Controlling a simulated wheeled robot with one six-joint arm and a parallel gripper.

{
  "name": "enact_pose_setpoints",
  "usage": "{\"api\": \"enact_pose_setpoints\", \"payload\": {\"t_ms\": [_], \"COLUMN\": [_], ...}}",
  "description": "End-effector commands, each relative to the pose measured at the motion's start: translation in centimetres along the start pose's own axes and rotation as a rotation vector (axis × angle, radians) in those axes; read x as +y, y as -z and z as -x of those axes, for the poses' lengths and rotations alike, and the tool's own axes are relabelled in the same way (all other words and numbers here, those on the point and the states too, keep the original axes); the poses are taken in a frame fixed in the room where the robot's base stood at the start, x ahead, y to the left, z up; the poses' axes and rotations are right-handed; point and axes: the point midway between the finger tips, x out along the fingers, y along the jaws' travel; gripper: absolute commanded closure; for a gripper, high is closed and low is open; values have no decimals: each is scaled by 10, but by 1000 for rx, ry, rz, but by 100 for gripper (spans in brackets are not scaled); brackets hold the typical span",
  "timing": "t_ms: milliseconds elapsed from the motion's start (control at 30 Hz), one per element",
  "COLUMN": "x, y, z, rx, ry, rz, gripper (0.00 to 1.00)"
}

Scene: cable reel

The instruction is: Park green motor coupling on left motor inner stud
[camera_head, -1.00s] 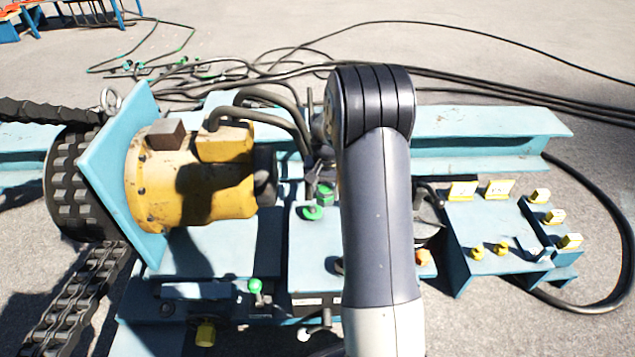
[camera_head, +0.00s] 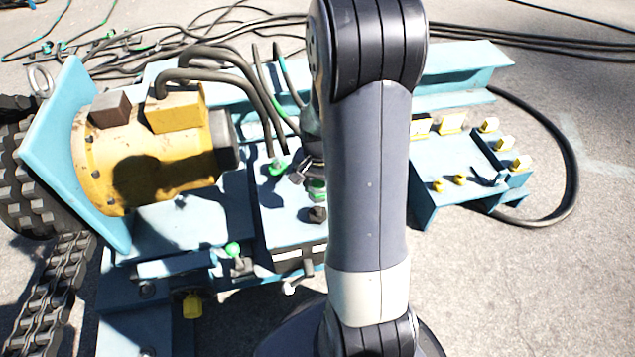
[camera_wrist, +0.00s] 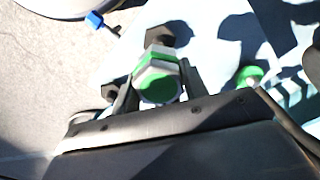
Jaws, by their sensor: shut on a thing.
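My gripper (camera_wrist: 158,88) is shut on the green motor coupling (camera_wrist: 157,76), a green and white hexagonal piece between its two fingers in the wrist view. In the head view the coupling (camera_head: 317,189) shows as a small green piece beside my arm. A dark hexagonal piece (camera_wrist: 160,36) shows just beyond the coupling in the wrist view; I cannot tell whether they touch. The yellow motor (camera_head: 150,150) lies on the left in the head view, with black cables at its inner end. I cannot make out the left motor inner stud with certainty.
Another green piece (camera_head: 278,167) stands left of my gripper, also in the wrist view (camera_wrist: 249,76). A green-topped piece (camera_head: 233,248) is at the front. A panel with yellow fittings (camera_head: 460,180) is at right. My arm hides the middle.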

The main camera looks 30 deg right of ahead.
Motion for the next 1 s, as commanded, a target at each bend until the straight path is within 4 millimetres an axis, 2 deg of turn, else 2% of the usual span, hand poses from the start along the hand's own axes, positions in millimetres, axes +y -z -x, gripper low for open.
{"api": "enact_pose_setpoints", "payload": {"t_ms": [100,500,667,1000], "x": [0,0,0,0], "y": [0,0,0,0], "z": [-19,-63,-70,-70], "rx": [-1,0,0,0], "ry": [0,0,0,0], "rz": [0,1,1,1], "gripper": [86,86,86,86]}}
